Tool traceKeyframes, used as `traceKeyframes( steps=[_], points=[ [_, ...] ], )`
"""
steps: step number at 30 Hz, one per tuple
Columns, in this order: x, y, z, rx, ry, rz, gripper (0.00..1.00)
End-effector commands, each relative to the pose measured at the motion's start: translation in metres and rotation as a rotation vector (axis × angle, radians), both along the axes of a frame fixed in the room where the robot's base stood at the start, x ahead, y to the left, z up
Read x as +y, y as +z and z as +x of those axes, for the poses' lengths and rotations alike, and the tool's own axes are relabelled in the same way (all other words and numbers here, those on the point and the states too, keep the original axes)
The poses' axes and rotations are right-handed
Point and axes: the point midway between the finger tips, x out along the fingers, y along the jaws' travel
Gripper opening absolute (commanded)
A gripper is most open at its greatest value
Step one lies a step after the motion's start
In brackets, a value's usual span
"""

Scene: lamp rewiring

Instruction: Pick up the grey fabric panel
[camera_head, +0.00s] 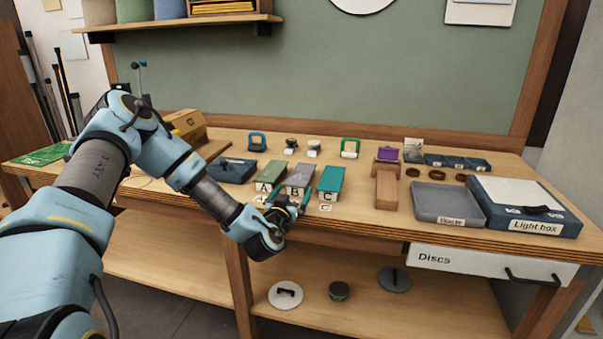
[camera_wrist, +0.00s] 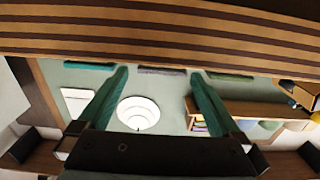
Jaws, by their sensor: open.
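The grey fabric panel (camera_head: 300,175) lies on the workbench, between a green panel (camera_head: 269,177) by label A and a teal panel (camera_head: 331,180) by label C. My gripper (camera_head: 287,196) is at the bench's front edge and partly hides the grey panel's near end. In the upside-down wrist view, the grey panel (camera_wrist: 162,70) shows edge-on between the two teal fingertips (camera_wrist: 159,75). The fingers are apart with nothing between them. The gap between fingertips and panel is hard to judge.
The striped bench edge (camera_wrist: 160,35) spans the wrist view. A dark blue box (camera_head: 232,171) is left of the panels. A wooden block (camera_head: 387,188), a grey tray (camera_head: 448,203) and a light box (camera_head: 525,207) stand right. Bare bench lies between the teal panel and the block.

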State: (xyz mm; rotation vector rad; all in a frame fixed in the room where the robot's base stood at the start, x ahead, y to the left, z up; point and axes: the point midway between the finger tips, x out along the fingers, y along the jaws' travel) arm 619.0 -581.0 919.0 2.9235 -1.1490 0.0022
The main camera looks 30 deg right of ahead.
Motion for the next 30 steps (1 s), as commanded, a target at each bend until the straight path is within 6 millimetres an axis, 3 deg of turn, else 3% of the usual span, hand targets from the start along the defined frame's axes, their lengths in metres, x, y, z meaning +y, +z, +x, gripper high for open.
traceKeyframes(
  steps=[13, 23, 30],
  points=[
    [-0.031, 0.001, 0.038, 0.001, 0.001, 0.000, 1.00],
    [-0.036, -0.001, 0.043, 0.001, -0.001, 0.001, 1.00],
    [-0.036, -0.001, 0.043, 0.001, -0.001, 0.001, 0.74]
  ],
)
